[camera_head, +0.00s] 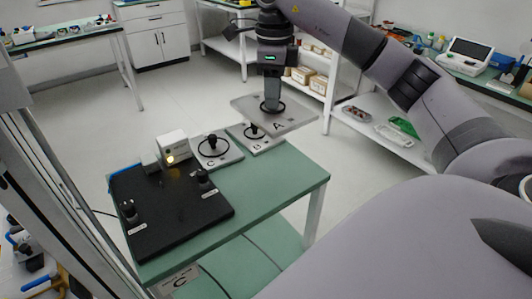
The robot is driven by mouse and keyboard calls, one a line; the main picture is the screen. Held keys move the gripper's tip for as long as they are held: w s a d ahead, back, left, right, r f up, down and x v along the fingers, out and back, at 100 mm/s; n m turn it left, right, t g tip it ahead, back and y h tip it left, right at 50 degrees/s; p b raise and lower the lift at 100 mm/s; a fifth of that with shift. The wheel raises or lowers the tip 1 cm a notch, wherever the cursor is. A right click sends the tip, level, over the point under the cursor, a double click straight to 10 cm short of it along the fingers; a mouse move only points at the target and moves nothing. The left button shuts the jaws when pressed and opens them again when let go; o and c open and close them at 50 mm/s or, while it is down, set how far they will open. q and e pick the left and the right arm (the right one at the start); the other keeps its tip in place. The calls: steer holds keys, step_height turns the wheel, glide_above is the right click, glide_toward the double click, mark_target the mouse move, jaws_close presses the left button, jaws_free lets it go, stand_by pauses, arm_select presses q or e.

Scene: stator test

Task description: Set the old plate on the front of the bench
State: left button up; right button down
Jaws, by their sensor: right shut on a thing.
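My right gripper (271,100) is shut on the knob of a grey square plate marked A (300,117). It holds this plate level in the air above the back right of the green bench (265,198). Plate B (262,145) is partly hidden under plate A, at the back edge of the bench. Plate C (228,157) lies left of plate B, with a black knob standing on it. No plate shows the word "old". The front right of the bench top is bare. My left gripper is not in view.
A black board (180,215) with two black knobs covers the left of the bench. A small white box (173,146) with a lit yellow lamp stands at its back. A shelf (372,138) with trays and a side table stand at the right.

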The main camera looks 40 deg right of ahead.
steer(key=shift+f+b, duration=1.6)
steer(key=shift+f, duration=7.9)
steer(key=shift+f, duration=0.2)
steer(key=c, duration=0.9)
jaws_free()
